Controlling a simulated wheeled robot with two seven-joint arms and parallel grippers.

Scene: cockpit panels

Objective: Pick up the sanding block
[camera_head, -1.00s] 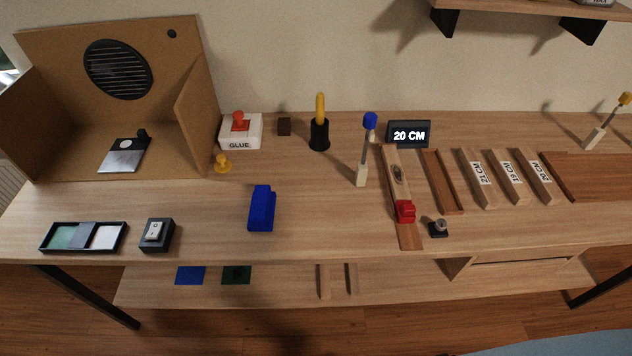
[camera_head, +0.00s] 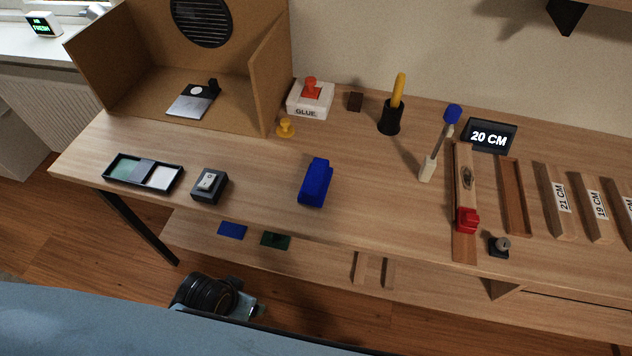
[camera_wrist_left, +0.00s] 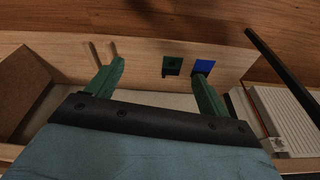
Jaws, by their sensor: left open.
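A blue block (camera_head: 315,183), which looks like the sanding block, lies on the workbench (camera_head: 265,205) near its front edge, left of centre in the head view. Nothing is touching it. My left gripper (camera_wrist_left: 157,85) is open and empty in the left wrist view, its two green fingers spread apart. That view shows the bench's lower shelf and the floor; the blue block is not in it. A dark rounded part with a pale end, low in the head view, appears to belong to my arm. My right gripper is in neither view.
A switch box (camera_head: 209,185) and a tray with green and white pads (camera_head: 143,173) lie left of the block. A glue box (camera_head: 310,98) and cardboard booth (camera_head: 125,95) stand behind. A clamp jig (camera_head: 465,200) is at right. Bench surface around the block is clear.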

